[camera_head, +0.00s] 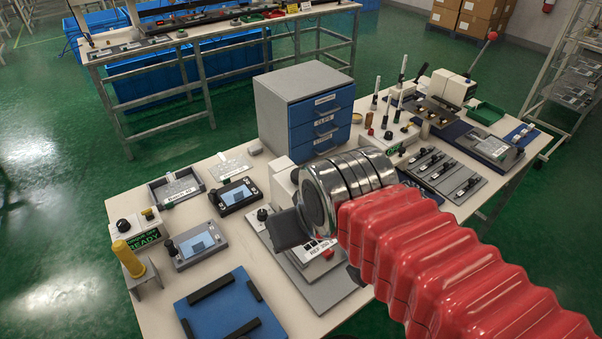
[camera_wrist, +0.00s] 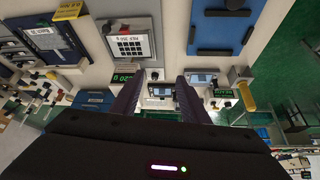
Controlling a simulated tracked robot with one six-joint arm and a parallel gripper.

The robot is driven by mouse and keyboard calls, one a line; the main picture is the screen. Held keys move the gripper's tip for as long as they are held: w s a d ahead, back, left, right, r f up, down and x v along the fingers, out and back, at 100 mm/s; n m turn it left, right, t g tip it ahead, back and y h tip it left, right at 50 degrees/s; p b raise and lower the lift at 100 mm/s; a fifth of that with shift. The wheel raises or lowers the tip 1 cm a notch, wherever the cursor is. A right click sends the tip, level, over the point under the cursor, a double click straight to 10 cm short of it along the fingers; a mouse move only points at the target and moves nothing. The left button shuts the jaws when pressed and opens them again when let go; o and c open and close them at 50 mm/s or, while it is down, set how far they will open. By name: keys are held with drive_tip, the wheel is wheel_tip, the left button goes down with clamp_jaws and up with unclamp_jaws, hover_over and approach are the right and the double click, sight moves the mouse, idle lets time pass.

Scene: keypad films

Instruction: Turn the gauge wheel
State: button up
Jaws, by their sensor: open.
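The likely gauge wheel is a small black knob (camera_head: 262,214) on a pale unit (camera_head: 283,181), just left of my gripper in the head view. It also shows in the wrist view (camera_wrist: 154,75), beside a green digital display (camera_wrist: 122,77). My gripper (camera_head: 288,230) is above the keypad panel and partly covers it and the unit. In the wrist view my gripper (camera_wrist: 160,82) is open, its two dark fingers apart with nothing held between them. The knob appears between the fingertips in that view, but contact is not visible. The display's digits are too small to read surely.
A keypad panel (camera_wrist: 131,43) lies close by. A blue tray (camera_head: 232,306) is at the front, and two screen devices (camera_head: 236,194) (camera_head: 196,243) stand left. A yellow-topped post (camera_head: 128,258) and READY box (camera_head: 142,237) are farther left. A drawer cabinet (camera_head: 303,107) stands behind.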

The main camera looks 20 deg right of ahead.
drive_tip(key=shift+o, duration=0.3)
drive_tip(key=shift+o, duration=1.4)
drive_tip(key=shift+d+f, duration=0.1)
drive_tip(key=shift+f, duration=0.05)
drive_tip(key=shift+o, duration=0.7)
drive_tip(key=shift+w+d+f+g, duration=0.25)
drive_tip(key=shift+w+f+g, duration=0.05)
drive_tip(key=shift+f, duration=0.3)
drive_tip(key=w+d+r+n+g, duration=0.1)
drive_tip(key=w+d, duration=0.1)
drive_tip(key=w, duration=0.4)
drive_tip(key=w+d+r+n+g, duration=0.1)
drive_tip(key=w+d+r, duration=0.1)
drive_tip(key=w, duration=0.4)
drive_tip(key=w+d+r+n+g, duration=0.1)
drive_tip(key=w+d+r+n, duration=0.1)
drive_tip(key=w, duration=0.4)
drive_tip(key=shift+d+r+g, duration=0.2)
drive_tip(key=shift+d+g, duration=0.1)
drive_tip(key=shift+d, duration=0.55)
wheel_tip(320, 180, up, 6)
drive_tip(key=w+d+n+g, duration=0.1)
drive_tip(key=n, duration=0.6)
drive_tip(key=shift+w+f, duration=0.15)
drive_tip(key=shift+w, duration=0.15)
drive_tip(key=shift+f, duration=0.1)
